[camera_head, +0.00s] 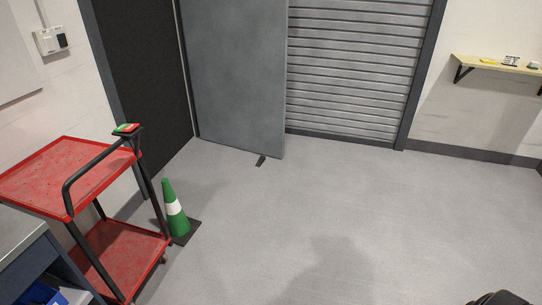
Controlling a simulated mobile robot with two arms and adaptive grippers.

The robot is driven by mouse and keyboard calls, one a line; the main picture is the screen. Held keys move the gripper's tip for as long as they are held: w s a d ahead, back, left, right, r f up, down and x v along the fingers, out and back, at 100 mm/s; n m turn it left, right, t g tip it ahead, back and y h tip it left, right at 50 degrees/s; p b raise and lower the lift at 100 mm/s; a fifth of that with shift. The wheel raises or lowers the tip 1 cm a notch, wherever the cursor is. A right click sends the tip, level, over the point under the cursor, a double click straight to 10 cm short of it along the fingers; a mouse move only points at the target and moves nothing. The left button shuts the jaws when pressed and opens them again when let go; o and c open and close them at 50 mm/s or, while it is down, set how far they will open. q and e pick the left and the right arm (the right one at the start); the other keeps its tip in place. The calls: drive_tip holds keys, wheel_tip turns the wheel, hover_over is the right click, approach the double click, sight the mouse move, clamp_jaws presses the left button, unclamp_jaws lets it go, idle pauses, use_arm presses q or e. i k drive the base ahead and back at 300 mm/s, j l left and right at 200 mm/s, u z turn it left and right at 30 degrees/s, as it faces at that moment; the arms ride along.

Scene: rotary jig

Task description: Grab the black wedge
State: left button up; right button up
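The black wedge (261,160) is a small dark piece on the grey floor. It lies at the bottom edge of the grey door panel (235,80), near the panel's right corner. I cannot tell whether it touches the panel. No gripper fingers show in the head view, so neither gripper is seen near the wedge.
A red two-shelf cart (62,160) stands at the left, with a green and white cone (174,210) beside it. A grey bench (25,240) is at the lower left. A wooden wall shelf (490,65) is at the upper right. The middle floor is clear.

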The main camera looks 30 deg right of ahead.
sight(262, 158)
drive_tip(key=i+l+z, duration=0.25)
drive_tip(key=i+l, duration=0.85)
drive_tip(key=i+l+z, duration=0.25)
drive_tip(key=i+l, duration=0.85)
drive_tip(key=i+j+z, duration=0.4)
drive_tip(key=i, duration=0.45)
drive_tip(key=i+j+z, duration=0.4)
drive_tip(key=i+j, duration=0.35)
drive_tip(key=j, duration=0.15)
